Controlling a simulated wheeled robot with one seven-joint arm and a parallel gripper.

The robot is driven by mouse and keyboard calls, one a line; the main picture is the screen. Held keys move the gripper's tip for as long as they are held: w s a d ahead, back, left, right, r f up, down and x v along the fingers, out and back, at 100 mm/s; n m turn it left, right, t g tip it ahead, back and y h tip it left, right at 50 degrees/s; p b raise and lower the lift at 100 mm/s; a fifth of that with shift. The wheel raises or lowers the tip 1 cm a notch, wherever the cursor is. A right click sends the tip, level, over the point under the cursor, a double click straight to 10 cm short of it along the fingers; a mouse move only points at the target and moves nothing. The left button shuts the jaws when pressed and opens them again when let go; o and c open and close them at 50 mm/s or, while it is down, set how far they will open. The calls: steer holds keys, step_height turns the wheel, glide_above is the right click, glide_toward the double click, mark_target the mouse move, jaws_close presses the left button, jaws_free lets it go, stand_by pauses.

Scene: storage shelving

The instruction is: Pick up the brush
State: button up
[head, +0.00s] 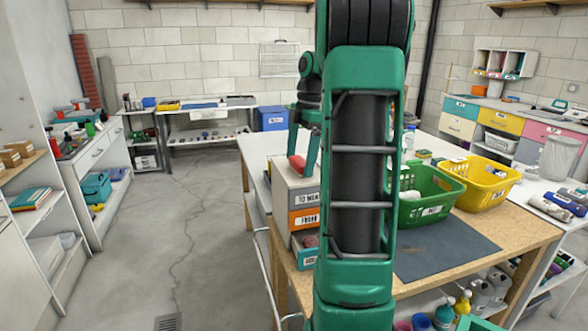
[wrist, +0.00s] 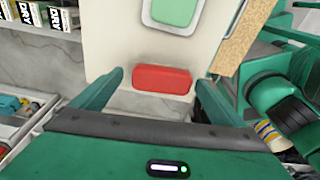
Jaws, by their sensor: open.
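A red, rounded oblong thing (wrist: 161,79) lies on a pale surface in the wrist view, between and just beyond my fingertips. It may be the brush, but no bristles show. In the head view the red thing (head: 297,165) sits on top of a small drawer unit (head: 292,183) on the worktable. My gripper (wrist: 160,88) is open and empty, with a green finger on either side of the red thing; I cannot tell if they touch it. In the head view my gripper (head: 303,160) is just above the drawer unit, partly hidden by my arm.
A green-and-white rectangular item (wrist: 174,10) lies beyond the red thing. A green basket (head: 430,190) and a yellow basket (head: 485,182) stand on the worktable to the right. A dark mat (head: 445,248) lies in front of them. The floor (head: 190,215) at left is clear.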

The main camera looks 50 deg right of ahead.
mark_target(298, 160)
steer(key=c, duration=1.1)
steer(key=shift+c, duration=0.2)
steer(key=shift+r, duration=0.55)
step_height(298, 160, up, 3)
steer(key=shift+d+f, duration=0.1)
steer(key=s+a+r, duration=0.5)
steer(key=a+r, duration=0.1)
steer(key=a, duration=0.4)
steer(key=shift+a+r, duration=0.35)
